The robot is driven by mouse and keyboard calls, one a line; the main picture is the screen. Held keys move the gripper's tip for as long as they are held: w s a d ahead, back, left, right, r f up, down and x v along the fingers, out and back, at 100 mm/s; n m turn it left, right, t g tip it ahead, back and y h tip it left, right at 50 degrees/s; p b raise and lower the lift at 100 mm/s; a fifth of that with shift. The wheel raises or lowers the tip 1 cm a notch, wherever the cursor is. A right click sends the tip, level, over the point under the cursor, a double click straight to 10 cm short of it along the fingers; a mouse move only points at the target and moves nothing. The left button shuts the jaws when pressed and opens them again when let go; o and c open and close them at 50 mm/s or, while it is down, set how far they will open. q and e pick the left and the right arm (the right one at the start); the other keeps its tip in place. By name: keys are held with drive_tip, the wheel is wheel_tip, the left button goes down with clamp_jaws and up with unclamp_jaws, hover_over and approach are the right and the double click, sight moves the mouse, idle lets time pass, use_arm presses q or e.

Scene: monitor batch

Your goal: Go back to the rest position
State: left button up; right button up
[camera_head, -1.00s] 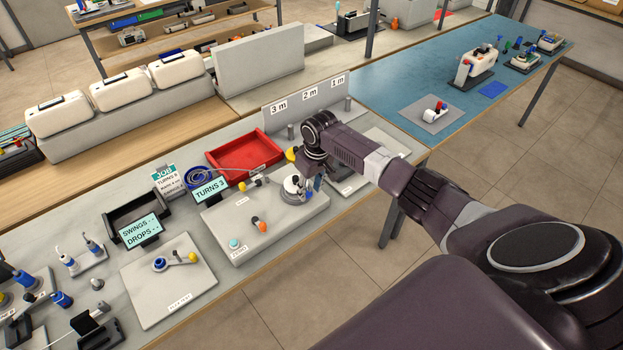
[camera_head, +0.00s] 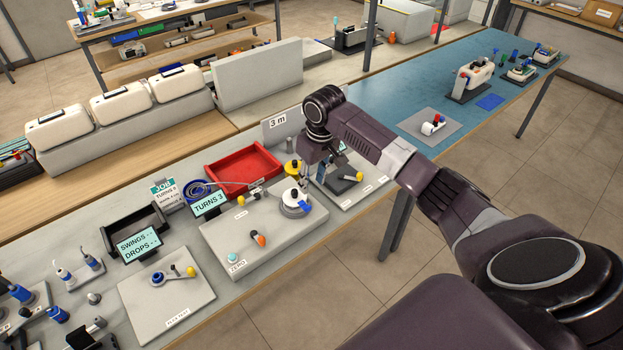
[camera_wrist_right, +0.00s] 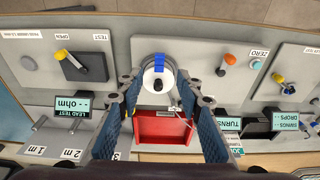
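My right gripper (camera_head: 316,172) is raised above the bench, over the right end of the grey panel (camera_head: 262,258). In the right wrist view its two blue-padded fingers (camera_wrist_right: 160,105) are spread apart with nothing between them. A white round device with a blue tab and a black knob (camera_head: 295,199) stands on that panel, apart from the fingers; it also shows beyond the fingertips in the right wrist view (camera_wrist_right: 158,78). My left gripper does not show in either view.
A red tray (camera_head: 243,170) lies behind the panel, and a display reading TURNS 3 (camera_head: 209,204) stands beside it. A panel with a yellow-tipped lever (camera_head: 350,190) is to the right. An upright 3 m board (camera_head: 277,123) is close behind the arm. The blue table (camera_head: 400,90) has free room.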

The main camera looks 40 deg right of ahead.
drive_tip(key=s+a+f+n, duration=0.2)
drive_tip(key=s+a+f, duration=0.3)
drive_tip(key=s+a, duration=0.25)
drive_tip(key=s+a+f+n, duration=0.1)
drive_tip(key=s+a+f, duration=0.55)
drive_tip(key=a, duration=0.25)
drive_tip(key=s+a+r+m+t, duration=0.1)
drive_tip(key=s+r, duration=0.2)
drive_tip(key=s, duration=0.5)
drive_tip(key=s+r+m+t, duration=0.1)
drive_tip(key=s+r, duration=0.1)
drive_tip(key=s, duration=0.7)
wheel_tip(320, 180, down, 35)
drive_tip(key=s+g+b, duration=0.2)
drive_tip(key=b, duration=0.6)
drive_tip(key=s+d+f+b, duration=0.3)
drive_tip(key=s+f+b, duration=0.2)
drive_tip(key=s+f, duration=1.2)
wheel_tip(320, 180, down, 4)
drive_tip(key=shift+r+n+g, duration=0.15)
drive_tip(key=shift+n+g, duration=0.15)
drive_tip(key=shift+g, duration=0.1)
